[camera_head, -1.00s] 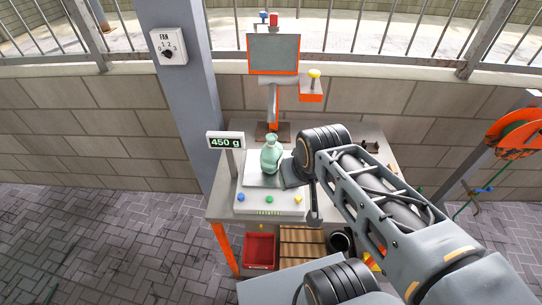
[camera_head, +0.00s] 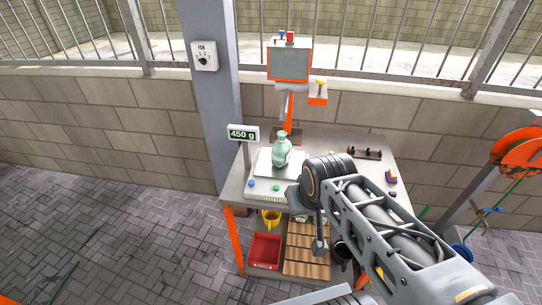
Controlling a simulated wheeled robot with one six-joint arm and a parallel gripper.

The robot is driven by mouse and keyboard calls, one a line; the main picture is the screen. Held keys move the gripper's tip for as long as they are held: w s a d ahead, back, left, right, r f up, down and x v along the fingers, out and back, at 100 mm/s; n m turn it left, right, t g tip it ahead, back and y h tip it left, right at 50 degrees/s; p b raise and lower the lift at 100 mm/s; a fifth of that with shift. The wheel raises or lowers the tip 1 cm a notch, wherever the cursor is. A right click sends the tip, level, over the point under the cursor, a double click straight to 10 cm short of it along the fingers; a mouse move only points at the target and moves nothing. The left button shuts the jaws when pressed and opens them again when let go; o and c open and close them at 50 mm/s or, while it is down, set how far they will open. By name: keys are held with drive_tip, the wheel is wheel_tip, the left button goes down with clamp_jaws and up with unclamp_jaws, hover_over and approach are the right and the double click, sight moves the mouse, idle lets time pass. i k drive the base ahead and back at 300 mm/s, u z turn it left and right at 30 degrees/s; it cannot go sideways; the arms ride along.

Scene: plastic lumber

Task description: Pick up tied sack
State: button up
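The tied sack (camera_head: 282,153) is pale green with a pinched neck. It stands upright on the plate of a weighing scale (camera_head: 262,168) on the workbench, and the scale's display (camera_head: 242,134) reads 450 g. My arm reaches in from the lower right. Its end is to the right of and nearer than the sack, apart from it in the picture. My gripper (camera_head: 307,195) is partly hidden behind my own wrist, and I cannot see whether its fingers are apart. The sack is in full view.
An orange-framed screen (camera_head: 289,63) rises behind the sack. A rack (camera_head: 365,153) and a purple item (camera_head: 391,177) lie on the bench's right. Below are a red bin (camera_head: 265,250), a yellow funnel-like item (camera_head: 271,218) and a wooden slatted shelf (camera_head: 306,250). A post (camera_head: 205,100) stands at left.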

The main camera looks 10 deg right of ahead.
sight(282, 151)
drive_tip(key=u, duration=1.85)
drive_tip(key=i, duration=2.3)
drive_tip(key=z, duration=3.65)
drive_tip(key=i, duration=0.5)
drive_tip(key=z, duration=0.1)
